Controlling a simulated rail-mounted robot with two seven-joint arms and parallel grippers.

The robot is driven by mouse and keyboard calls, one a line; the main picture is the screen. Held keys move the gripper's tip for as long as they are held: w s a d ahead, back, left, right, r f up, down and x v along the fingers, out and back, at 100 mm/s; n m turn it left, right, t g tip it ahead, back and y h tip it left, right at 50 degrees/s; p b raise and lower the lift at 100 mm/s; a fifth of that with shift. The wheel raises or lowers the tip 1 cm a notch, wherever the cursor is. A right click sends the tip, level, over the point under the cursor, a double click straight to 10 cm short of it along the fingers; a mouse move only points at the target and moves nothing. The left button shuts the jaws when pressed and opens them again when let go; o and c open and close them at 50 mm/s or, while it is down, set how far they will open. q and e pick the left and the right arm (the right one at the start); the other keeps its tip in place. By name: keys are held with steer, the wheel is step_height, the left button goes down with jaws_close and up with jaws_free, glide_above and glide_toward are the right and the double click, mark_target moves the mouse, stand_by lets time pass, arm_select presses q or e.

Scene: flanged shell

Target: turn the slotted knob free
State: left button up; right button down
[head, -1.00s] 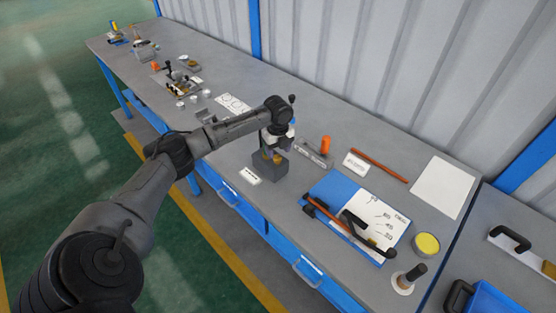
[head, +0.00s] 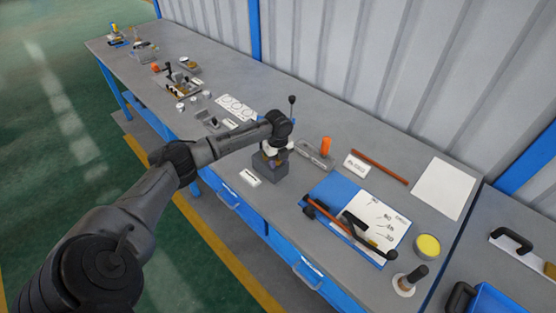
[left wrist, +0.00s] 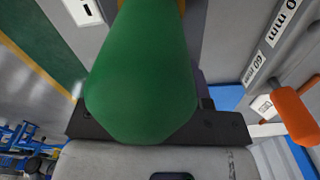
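A dark grey block (head: 268,174) stands on the bench with brass-coloured parts (head: 271,161) on its top. Too little shows to tell the slot of the knob. My left gripper (head: 274,152) points down at the block's top; its fingertips are largely hidden, and I cannot tell whether they touch the knob. My right gripper is out of view.
A blue board (head: 335,190) with dark-handled tools lies further right. A label (head: 250,178) lies left of the block.

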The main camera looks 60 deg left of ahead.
arm_select(q)
steer(key=c, duration=0.6)
steer(key=shift+o, duration=0.2)
steer(key=shift+r+p, duration=0.2)
steer(key=shift+p, duration=0.45)
steer(key=n+p, duration=0.4)
steer(key=p, duration=0.2)
steer(key=shift+w+r+n, duration=0.1)
steer(key=shift+n, duration=0.2)
steer(key=shift+f+n+p, duration=0.2)
steer(key=shift+n+p, duration=1.45)
steer(key=shift+n, duration=0.05)
steer(key=o, duration=0.9)
steer(key=shift+f, duration=0.1)
